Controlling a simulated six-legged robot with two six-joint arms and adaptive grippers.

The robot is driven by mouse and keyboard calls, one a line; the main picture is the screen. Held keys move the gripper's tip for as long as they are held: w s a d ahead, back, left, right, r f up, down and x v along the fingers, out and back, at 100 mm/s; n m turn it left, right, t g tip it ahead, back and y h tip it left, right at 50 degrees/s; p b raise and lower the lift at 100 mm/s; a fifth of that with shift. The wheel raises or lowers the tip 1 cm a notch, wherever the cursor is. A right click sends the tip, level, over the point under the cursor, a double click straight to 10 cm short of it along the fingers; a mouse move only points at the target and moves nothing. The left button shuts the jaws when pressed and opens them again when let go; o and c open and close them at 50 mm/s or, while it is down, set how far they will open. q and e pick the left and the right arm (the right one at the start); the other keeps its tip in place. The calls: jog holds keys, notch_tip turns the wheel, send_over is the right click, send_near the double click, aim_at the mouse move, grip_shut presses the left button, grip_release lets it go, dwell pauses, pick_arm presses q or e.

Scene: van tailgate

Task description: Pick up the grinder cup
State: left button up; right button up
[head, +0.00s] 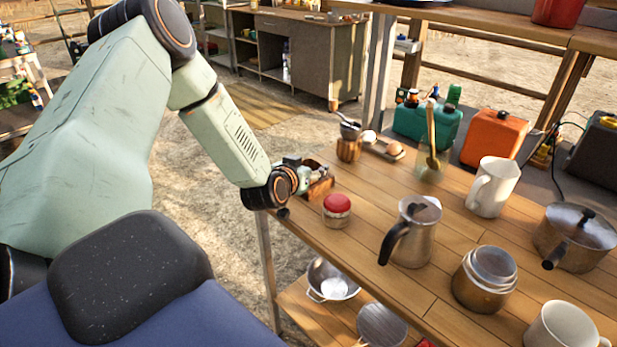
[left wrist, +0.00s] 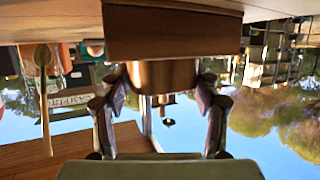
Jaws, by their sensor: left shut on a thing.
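My left gripper (head: 304,173) is at the near left corner of the wooden table, beside a small brown wooden box (head: 320,187). In the left wrist view, which is upside down, my left gripper (left wrist: 161,86) has its two fingers on either side of a copper-brown round cup, the grinder cup (left wrist: 160,74). It is shut on the cup. The cup adjoins the wooden box (left wrist: 172,32). In the head view the fingers and box largely hide the cup. My right gripper is not in view.
A red-lidded jar (head: 337,209) stands close to my left gripper. A steel jug (head: 413,232), a white pitcher (head: 493,187) and a lidded pan (head: 573,240) stand to the right. A lower shelf holds a colander (head: 333,282).

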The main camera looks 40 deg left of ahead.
pick_arm(q)
jog(key=shift+w+f, duration=0.15)
jog(key=c, duration=0.5)
jog(key=shift+c, duration=0.3)
